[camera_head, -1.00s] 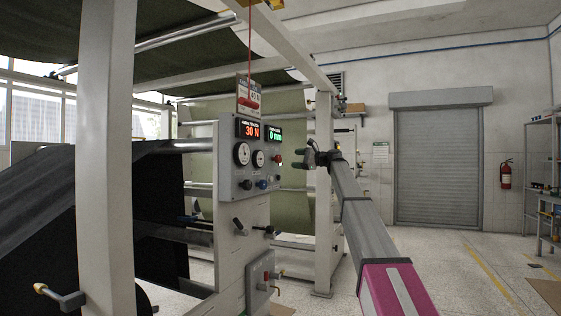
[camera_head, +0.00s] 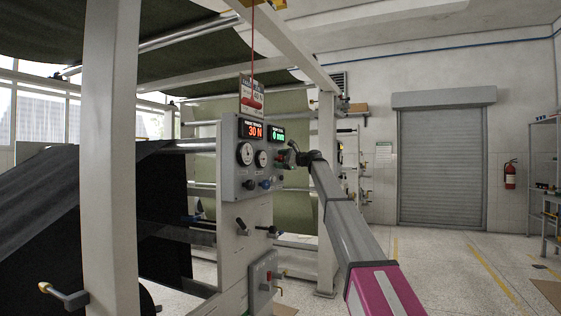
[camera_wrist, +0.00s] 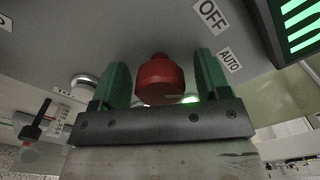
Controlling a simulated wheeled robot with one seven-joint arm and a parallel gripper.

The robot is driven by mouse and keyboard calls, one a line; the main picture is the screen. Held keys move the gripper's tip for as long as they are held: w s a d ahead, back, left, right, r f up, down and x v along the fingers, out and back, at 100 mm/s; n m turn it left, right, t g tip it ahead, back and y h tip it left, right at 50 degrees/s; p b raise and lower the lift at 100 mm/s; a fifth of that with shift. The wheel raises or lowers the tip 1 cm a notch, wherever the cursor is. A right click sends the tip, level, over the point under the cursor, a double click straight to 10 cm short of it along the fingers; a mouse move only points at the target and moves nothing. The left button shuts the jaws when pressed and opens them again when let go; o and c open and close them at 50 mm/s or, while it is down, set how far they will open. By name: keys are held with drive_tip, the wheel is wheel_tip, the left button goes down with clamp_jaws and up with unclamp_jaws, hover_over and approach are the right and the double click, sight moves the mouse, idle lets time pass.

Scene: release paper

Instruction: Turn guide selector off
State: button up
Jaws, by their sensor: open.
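A red knob (camera_wrist: 160,80) sits on the grey panel, near white labels reading OFF (camera_wrist: 210,14) and AUTO (camera_wrist: 230,60) in the wrist view. The open green fingers of my gripper (camera_wrist: 159,70) stand on either side of it, with a visible gap at each side. The dark gripper body hides the panel just below the knob, where a green glow shows. In the head view my gripper (camera_head: 289,156) is at the right edge of the control panel (camera_head: 232,170), covering the knob there.
The panel carries a red 30 N display (camera_head: 252,131), a green mm display (camera_head: 277,136), two round gauges (camera_head: 245,154) and small knobs. A black lever (camera_wrist: 38,122) and white button (camera_wrist: 84,85) lie left in the wrist view.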

drive_tip(key=c, duration=0.9)
drive_tip(key=shift+c, duration=0.2)
drive_tip(key=shift+n, duration=0.3)
drive_tip(key=n, duration=0.4)
drive_tip(key=shift+n, duration=2)
drive_tip(key=o, duration=0.9)
drive_tip(key=shift+o, duration=0.2)
